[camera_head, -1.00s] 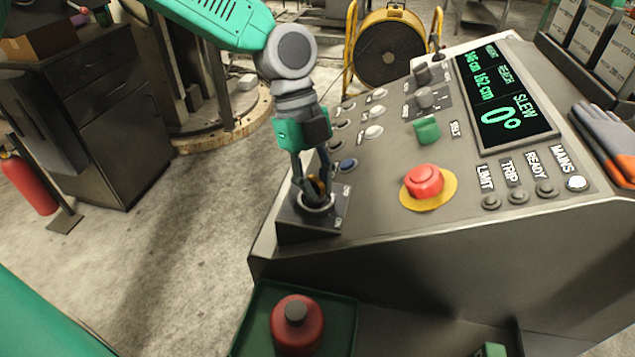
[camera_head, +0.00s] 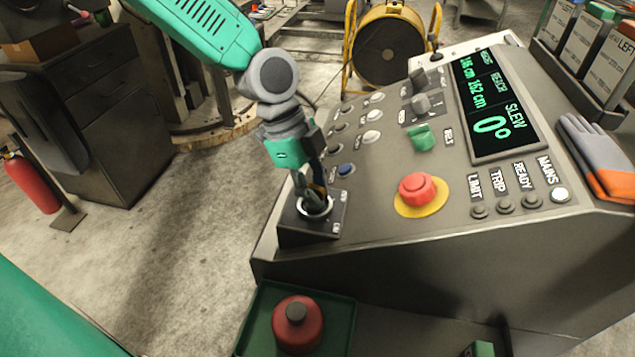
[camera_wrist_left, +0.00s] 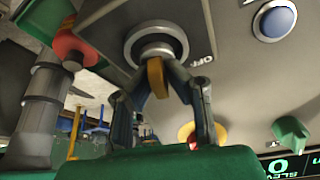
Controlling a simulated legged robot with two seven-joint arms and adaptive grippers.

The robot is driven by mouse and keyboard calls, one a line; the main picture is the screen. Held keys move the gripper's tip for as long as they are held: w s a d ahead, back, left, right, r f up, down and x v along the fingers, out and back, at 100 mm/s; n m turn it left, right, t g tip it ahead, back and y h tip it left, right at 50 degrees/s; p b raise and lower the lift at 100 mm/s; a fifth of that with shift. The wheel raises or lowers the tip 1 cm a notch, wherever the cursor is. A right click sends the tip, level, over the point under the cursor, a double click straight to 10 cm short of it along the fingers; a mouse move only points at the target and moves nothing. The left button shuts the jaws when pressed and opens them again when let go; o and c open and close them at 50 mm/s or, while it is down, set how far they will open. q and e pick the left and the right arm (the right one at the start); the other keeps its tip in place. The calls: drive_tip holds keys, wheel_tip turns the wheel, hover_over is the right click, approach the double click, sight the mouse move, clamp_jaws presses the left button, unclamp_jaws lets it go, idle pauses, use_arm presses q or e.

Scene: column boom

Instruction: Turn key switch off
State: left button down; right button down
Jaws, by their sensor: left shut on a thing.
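The key switch is a round metal collar (camera_wrist_left: 156,42) on a dark square plate (camera_head: 332,214) at the near left corner of the console. Its yellow-orange key (camera_wrist_left: 157,77) stands out of the collar in the left wrist view. An OFF label is beside the collar there. My left gripper (camera_head: 315,197) comes down onto the switch from above, and its fingers (camera_wrist_left: 160,80) are shut on the key, one on each side. In the head view the fingers mostly hide the key. My right gripper is not in view.
The sloped console holds a red mushroom button (camera_head: 417,188), a green knob (camera_head: 422,138), a blue button (camera_head: 346,170) and a display (camera_head: 497,105) reading slew 0°. Gloves (camera_head: 598,155) lie at the right. A red bottle (camera_head: 297,328) stands in a green tray below.

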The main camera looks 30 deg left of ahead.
use_arm(q)
drive_tip(key=n+t+p, duration=0.1)
drive_tip(key=n, duration=0.1)
drive_tip(key=n+t+p, duration=0.1)
drive_tip(key=n, duration=0.2)
drive_tip(key=shift+w+a+r+n+y, duration=0.1)
drive_tip(key=shift+w+r+n+y, duration=0.1)
drive_tip(key=shift+n+y, duration=0.1)
drive_tip(key=n+t+p, duration=0.1)
drive_tip(key=n, duration=0.1)
drive_tip(key=n+y+p, duration=0.1)
drive_tip(key=n, duration=0.2)
drive_tip(key=shift+w+t, duration=0.1)
drive_tip(key=shift+t, duration=0.3)
drive_tip(key=shift+f+n, duration=0.1)
drive_tip(key=shift+n, duration=0.2)
drive_tip(key=c, duration=1.6)
unclamp_jaws()
drive_tip(key=shift+f, duration=0.1)
drive_tip(key=shift+a+r, duration=0.1)
drive_tip(key=shift+r, duration=0.15)
drive_tip(key=v, duration=1.1)
drive_tip(key=shift+r, duration=0.2)
